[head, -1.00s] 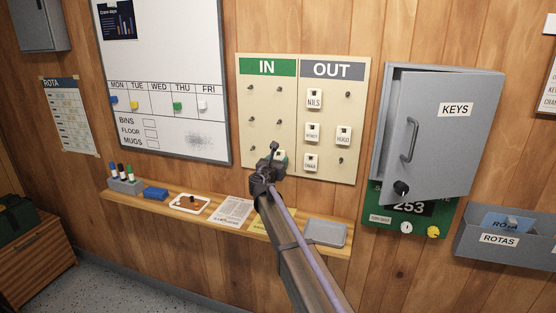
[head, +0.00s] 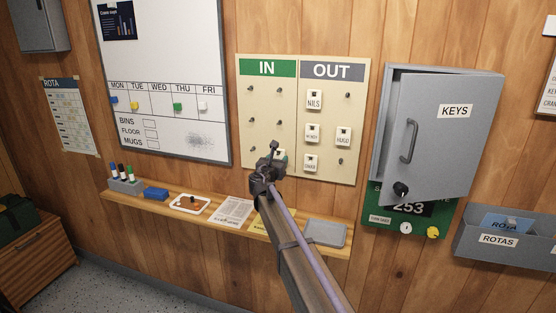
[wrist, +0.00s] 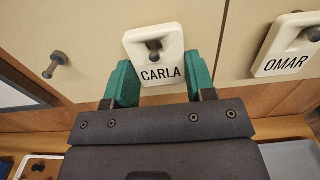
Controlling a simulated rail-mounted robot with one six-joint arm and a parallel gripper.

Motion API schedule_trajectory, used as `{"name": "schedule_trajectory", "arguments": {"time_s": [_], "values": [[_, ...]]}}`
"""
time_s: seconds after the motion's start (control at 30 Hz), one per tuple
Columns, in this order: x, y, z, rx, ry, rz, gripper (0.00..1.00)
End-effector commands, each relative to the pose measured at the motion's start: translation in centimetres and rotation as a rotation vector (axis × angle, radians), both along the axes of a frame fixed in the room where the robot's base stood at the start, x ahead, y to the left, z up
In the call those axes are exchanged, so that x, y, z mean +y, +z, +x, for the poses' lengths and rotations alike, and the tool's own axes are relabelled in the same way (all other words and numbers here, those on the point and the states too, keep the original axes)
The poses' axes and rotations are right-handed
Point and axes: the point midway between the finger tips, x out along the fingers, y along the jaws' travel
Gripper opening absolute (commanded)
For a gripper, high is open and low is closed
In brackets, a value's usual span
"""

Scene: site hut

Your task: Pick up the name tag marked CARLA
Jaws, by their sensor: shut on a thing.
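The name tag marked CARLA (wrist: 154,50) is a white plate with black letters and a hole near its top. It hangs upright on a dark peg (wrist: 154,45) in the wrist view, with the peg through the hole. My gripper (wrist: 160,76) has its green fingers on the left and right sides of the tag, shut on it. In the head view my gripper (head: 272,164) is at the lower right of the IN half of the board (head: 243,140) and mostly hides the tag.
The OMAR tag (wrist: 285,64) hangs to the right of CARLA; other tags, such as NILS (head: 314,99), hang under OUT. A shelf (head: 118,196) runs below, holding a white tray (head: 178,207) and a grey tray (head: 325,232). A grey key cabinet (head: 455,145) stands right, its door ajar.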

Motion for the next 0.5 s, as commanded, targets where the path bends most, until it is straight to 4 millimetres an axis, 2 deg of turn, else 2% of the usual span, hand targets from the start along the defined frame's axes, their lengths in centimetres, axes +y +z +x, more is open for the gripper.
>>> {"name": "schedule_trajectory", "arguments": {"time_s": [0.17, 0.5], "values": [[0.1, 0.0, -0.3, 0.0, 0.0, 0.0, 0.33], [0.6, 0.0, -2.4, 0.0, 0.001, 0.0, 0.33]]}}
